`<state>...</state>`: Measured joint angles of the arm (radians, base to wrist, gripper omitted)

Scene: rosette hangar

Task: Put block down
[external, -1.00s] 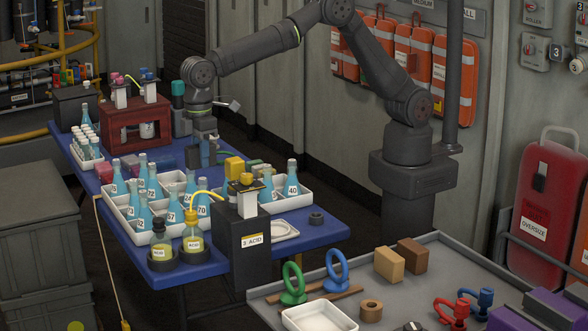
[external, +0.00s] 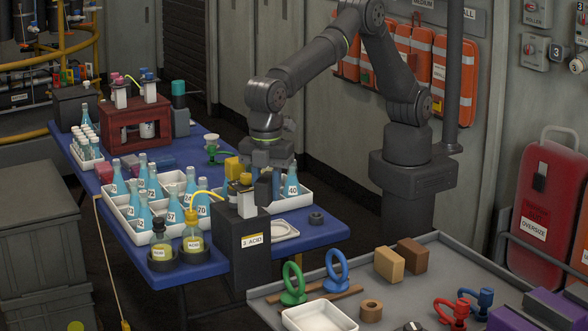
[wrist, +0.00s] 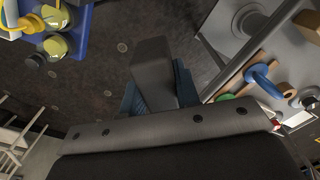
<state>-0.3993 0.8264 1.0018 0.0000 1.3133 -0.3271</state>
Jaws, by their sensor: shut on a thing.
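In the external view the block is dark and mostly hidden among the gripper, the bottles and the acid unit. I cannot tell whether it touches anything below.
The white tray (external: 134,228) holds several blue bottles. A dark acid unit (external: 243,240) and two yellow-liquid bottles stand in front. A small white dish (external: 284,229) and dark ring (external: 316,218) lie right. A grey bench (external: 440,265) bears rings and brown blocks.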

